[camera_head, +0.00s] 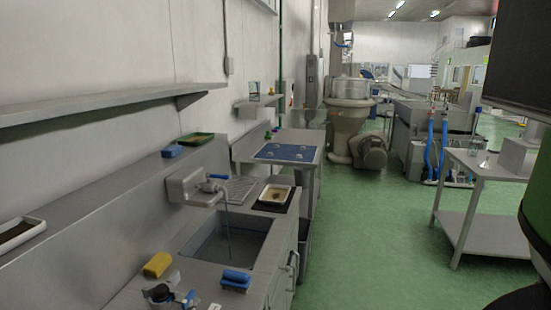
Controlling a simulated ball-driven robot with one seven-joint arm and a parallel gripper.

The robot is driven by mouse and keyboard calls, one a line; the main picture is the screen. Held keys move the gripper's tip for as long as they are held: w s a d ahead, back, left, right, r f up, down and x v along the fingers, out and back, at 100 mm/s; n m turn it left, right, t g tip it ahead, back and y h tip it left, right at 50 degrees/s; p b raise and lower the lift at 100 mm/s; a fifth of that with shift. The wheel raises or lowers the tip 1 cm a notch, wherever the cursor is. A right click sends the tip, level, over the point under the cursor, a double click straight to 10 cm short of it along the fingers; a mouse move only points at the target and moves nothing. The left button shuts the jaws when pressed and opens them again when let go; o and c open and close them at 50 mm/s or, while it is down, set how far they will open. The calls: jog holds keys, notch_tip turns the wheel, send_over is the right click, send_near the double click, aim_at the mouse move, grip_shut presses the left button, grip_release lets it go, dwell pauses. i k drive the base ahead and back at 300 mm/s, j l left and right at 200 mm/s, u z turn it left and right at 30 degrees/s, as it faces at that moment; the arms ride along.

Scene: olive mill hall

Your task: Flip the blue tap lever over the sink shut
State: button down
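The tap (188,187) is a grey fitting on the wall above the sink, at the left centre. Its blue lever (217,177) sticks out to the right from the top of the fitting, roughly level. A thin spout reaches out below the lever. A thin grey vertical line, seemingly running water, drops from it into the sink (212,246). The sink is a deep metal basin set in the counter. My gripper is not in view, and nothing touches the lever.
A yellow sponge (157,264), a blue brush-like block (235,280) and a dark-and-blue item (165,296) lie on the near counter. A white tray (275,194) sits beyond the sink. A shelf (100,103) juts from the wall. The green floor (375,245) is clear; a metal table (490,175) stands right.

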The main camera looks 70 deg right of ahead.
aim_at(208, 174)
jog(key=l+z, duration=0.35)
jog(key=i+l+z, duration=0.1)
jog(key=l+z, duration=0.2)
jog(key=i+l+z, duration=0.1)
jog(key=l+z, duration=0.25)
jog(key=i+l, duration=0.1)
jog(key=i+j, duration=0.15)
jog(key=j, duration=0.2)
